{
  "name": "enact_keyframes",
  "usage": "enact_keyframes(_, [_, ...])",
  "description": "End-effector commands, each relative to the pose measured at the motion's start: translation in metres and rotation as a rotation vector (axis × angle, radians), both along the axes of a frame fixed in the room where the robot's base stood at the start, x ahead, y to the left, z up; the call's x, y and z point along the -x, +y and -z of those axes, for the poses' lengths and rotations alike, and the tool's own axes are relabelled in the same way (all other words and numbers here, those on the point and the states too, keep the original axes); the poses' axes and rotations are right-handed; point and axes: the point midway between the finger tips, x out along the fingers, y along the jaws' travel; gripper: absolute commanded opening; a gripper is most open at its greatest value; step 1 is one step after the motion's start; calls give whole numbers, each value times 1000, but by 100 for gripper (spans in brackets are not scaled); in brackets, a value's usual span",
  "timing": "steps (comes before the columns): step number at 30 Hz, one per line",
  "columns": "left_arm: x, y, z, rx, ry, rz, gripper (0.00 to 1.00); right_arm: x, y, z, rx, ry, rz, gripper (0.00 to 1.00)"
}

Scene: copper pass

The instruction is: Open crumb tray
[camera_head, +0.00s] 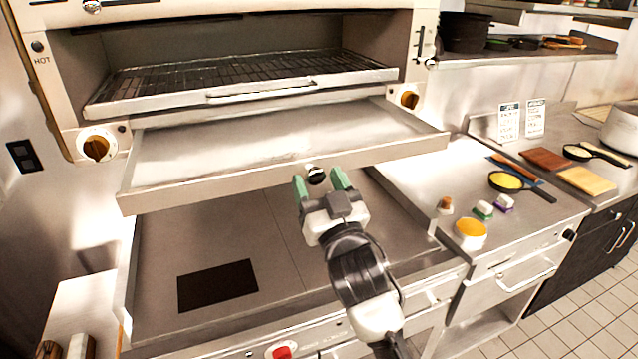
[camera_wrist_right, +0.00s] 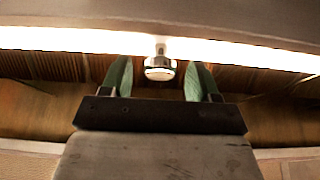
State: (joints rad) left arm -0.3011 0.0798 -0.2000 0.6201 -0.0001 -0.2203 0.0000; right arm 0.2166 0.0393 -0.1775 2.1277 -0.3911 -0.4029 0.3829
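The crumb tray (camera_head: 235,145) is a wide, shallow metal tray under the wire rack of the broiler. It extends well out over the flat cooking surface and looks empty. Its small round knob (camera_head: 317,176) is at the middle of the front wall. My right gripper (camera_head: 320,183) is at this knob, its green fingers spread on either side. In the right wrist view the knob (camera_wrist_right: 160,68) sits between the fingertips (camera_wrist_right: 158,78), with a gap on both sides. The left gripper is not in view.
The wire rack (camera_head: 240,80) with its bar handle lies above the tray. The flat cooking surface (camera_head: 280,245) below is clear apart from a dark rectangle. On the right counter are a yellow-topped round container (camera_head: 470,233), a small pan (camera_head: 507,181) and boards (camera_head: 586,180).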

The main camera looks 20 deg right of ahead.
Motion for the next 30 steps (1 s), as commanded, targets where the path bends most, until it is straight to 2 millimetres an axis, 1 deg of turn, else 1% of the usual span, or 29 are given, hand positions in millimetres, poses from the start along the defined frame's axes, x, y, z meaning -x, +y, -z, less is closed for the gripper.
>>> enact_keyframes(5, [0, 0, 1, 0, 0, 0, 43, 1, 0, 2, 0, 2, 0, 61])
enact_keyframes(8, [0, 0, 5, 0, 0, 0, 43, 7, 0, 7, 0, 3, 0, 61])
enact_keyframes(11, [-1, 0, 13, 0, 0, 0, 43, 22, -1, 14, 0, 3, 0, 61])
enact_keyframes(18, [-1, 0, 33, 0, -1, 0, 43, 68, -2, 34, -1, 3, 0, 61])
enact_keyframes(21, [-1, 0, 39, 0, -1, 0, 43, 82, -3, 39, -1, 2, 0, 61])
enact_keyframes(25, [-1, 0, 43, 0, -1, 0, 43, 95, -3, 42, 0, 1, 0, 61])
enact_keyframes(30, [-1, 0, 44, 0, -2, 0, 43, 100, -3, 42, 0, 1, 0, 61])
